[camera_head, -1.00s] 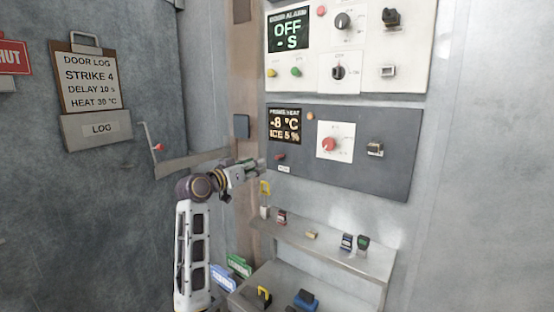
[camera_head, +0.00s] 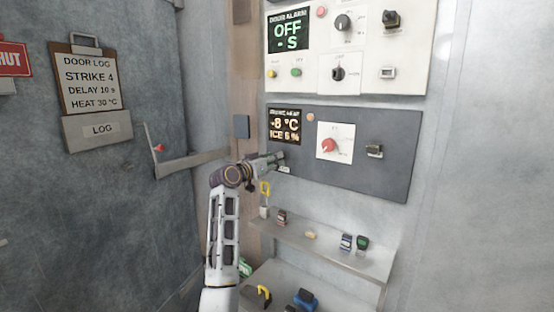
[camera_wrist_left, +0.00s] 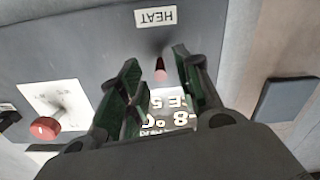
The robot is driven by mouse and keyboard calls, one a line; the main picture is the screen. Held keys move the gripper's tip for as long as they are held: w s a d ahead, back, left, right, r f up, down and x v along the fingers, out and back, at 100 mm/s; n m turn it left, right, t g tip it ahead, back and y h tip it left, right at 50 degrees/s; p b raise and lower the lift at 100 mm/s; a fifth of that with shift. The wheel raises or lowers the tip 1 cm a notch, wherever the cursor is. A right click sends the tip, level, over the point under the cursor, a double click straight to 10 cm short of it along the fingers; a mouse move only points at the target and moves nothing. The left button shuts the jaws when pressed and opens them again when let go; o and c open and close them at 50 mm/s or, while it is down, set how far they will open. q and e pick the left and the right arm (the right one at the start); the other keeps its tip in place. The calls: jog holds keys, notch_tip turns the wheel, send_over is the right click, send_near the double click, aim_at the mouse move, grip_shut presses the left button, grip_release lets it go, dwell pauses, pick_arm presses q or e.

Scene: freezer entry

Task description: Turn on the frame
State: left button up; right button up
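The grey frame heat panel (camera_head: 385,185) is on the wall, with a lit display (camera_head: 285,126) reading -8 °C and an ice percentage. My left gripper (camera_head: 279,158) is at the panel's lower left, just below the display, and hides the small toggle there in the head view. In the left wrist view, upside down, the red-tipped toggle (camera_wrist_left: 160,72) stands between the two parted green fingertips (camera_wrist_left: 157,62), beside the HEAT label (camera_wrist_left: 155,17). Contact with the toggle cannot be told. The panel's red knob (camera_head: 329,145) shows to the right. My right gripper is out of view.
A white door alarm panel (camera_head: 300,85) with knobs and buttons hangs above; its display reads OFF. Below, a metal shelf (camera_head: 345,262) holds several small items. A red-tipped lever (camera_head: 159,148) and a door log clipboard (camera_head: 91,80) are on the left.

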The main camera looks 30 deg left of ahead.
pick_arm(q)
jog(key=shift+w+d, duration=0.1)
jog(key=shift+w, duration=1.15)
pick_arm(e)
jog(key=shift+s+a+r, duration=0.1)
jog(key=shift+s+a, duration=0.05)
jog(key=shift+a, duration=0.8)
pick_arm(q)
jog(key=shift+c, duration=0.3)
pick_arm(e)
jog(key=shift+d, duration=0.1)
pick_arm(q)
grip_shut()
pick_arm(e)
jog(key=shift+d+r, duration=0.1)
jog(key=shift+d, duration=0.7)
